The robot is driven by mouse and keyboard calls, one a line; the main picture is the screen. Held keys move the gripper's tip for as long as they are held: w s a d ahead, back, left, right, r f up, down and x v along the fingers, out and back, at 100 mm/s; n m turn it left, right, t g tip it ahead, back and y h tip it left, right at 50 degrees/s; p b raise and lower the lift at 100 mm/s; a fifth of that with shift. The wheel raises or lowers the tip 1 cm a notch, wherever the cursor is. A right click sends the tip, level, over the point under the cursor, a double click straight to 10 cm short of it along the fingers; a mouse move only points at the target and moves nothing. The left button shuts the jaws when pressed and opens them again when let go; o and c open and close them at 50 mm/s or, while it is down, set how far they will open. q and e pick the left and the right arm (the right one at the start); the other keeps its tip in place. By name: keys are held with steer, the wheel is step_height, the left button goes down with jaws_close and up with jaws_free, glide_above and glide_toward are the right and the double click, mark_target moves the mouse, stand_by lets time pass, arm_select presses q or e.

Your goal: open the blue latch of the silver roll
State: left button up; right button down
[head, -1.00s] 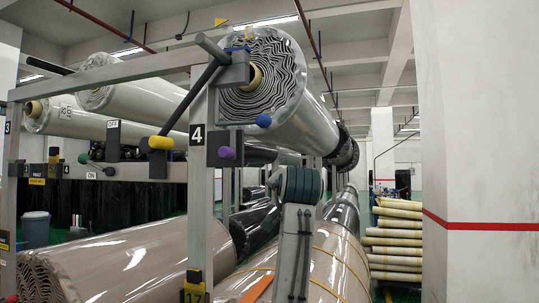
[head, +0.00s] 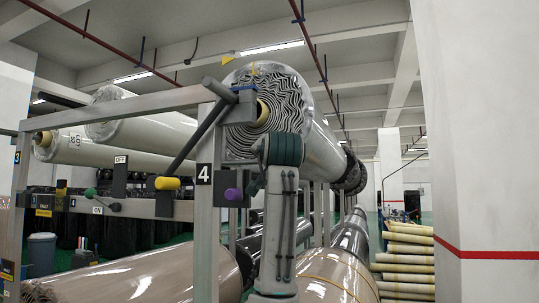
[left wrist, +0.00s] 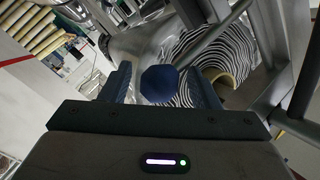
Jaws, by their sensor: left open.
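The silver roll (head: 318,120) has a wavy layered end and lies high on the rack; its striped end also shows in the left wrist view (left wrist: 225,42). The latch's round blue knob (left wrist: 162,84) is in the middle of the left wrist view, in front of the roll's end. My left gripper (head: 284,148) is raised in front of the roll's lower end and hides the knob in the head view. In the left wrist view its two fingers are apart, one on either side of the knob. Contact cannot be told. My right gripper is not in view.
A rack post marked 4 (head: 205,185) stands just left of my arm. A yellow-handled lever (head: 167,183) and a purple knob (head: 233,194) stick out nearby. Large brown rolls (head: 150,272) lie below. A white pillar (head: 475,130) stands at the right.

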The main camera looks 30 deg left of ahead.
arm_select(q)
steer(key=shift+p+x, duration=0.35)
steer(key=shift+x, duration=0.65)
steer(key=shift+w+a, duration=0.1)
steer(key=shift+w, duration=0.15)
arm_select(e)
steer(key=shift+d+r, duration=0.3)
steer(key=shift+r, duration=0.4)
